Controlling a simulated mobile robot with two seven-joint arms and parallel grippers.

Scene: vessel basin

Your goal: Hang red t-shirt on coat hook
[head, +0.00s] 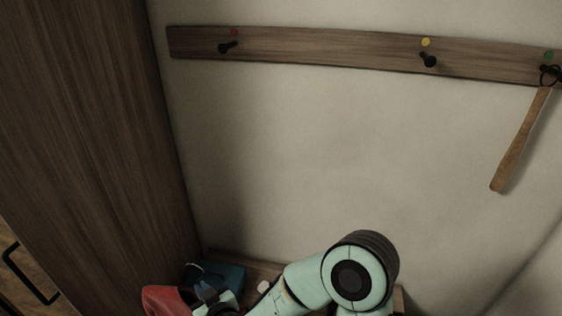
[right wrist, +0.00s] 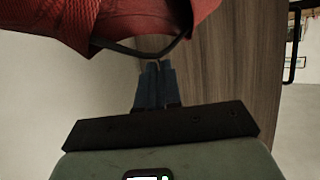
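The red t-shirt (head: 165,299) shows at the lower left of the head view, only partly in frame. In the right wrist view its red cloth (right wrist: 150,18) fills the top, with a dark loop (right wrist: 125,48) hanging below. My right gripper (right wrist: 155,66) has its fingers together at the lowest part of this loop, and looks shut on it. In the head view the right gripper (head: 212,297) is beside the shirt. The coat rack has a dark hook under a red dot (head: 228,47), and another under a yellow dot (head: 428,60). Both are bare. My left gripper is out of view.
A wooden-handled item (head: 520,140) hangs from the hook by the green dot at the right. A tall wooden panel (head: 95,120) stands left of the rack. A blue item (head: 222,274) lies low behind the right gripper. The wall below the rack is clear.

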